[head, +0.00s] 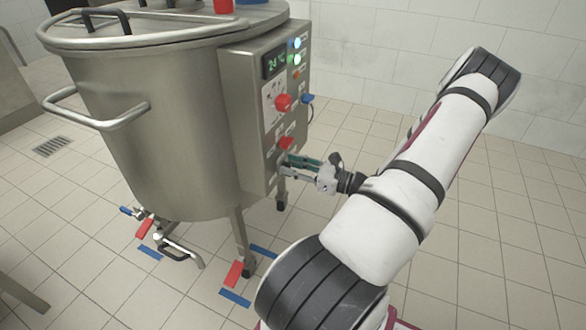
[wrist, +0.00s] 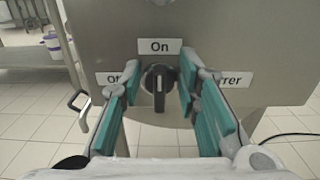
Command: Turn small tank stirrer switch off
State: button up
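The stirrer switch is a black rotary knob (wrist: 158,88) on the tank's grey panel in the wrist view. Its handle stands upright, in line with the "On" label (wrist: 160,46) above it. An "Of…" label shows partly at its left and a "…rrer" label partly at its right. My gripper (wrist: 158,100) is open, its teal fingers on either side of the knob; I cannot tell if they touch it. In the head view my gripper (head: 288,164) is at the lower part of the control box (head: 248,110) on the steel tank (head: 170,120), and the knob is hidden.
Higher on the box are a red knob (head: 283,102), a green display (head: 274,63) and lit buttons. Another red knob (head: 286,143) sits just above my gripper. Tank legs and a valve (head: 178,245) stand below. The tiled floor at right is clear.

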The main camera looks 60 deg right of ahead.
jog(key=shift+c, duration=0.2)
grip_shut()
jog(key=n, duration=0.2)
jog(key=n+p, duration=0.1)
jog(key=shift+a+n, duration=0.3)
jog(key=shift+n, duration=0.1)
jog(key=n, duration=0.3)
jog(key=shift+a+f+n, duration=0.25)
jog(key=shift+n, duration=0.05)
jog(key=n, duration=0.3)
jog(key=n+b, duration=0.1)
jog(key=n, duration=0.1)
jog(key=shift+a+f, duration=0.25)
jog(key=shift+f, duration=0.15)
jog(key=n, duration=0.1)
jog(key=n+b, duration=0.1)
jog(key=n, duration=0.3)
jog(key=shift+a+f+b, duration=0.1)
jog(key=shift+f+b, duration=0.25)
jog(key=shift+n, duration=0.3)
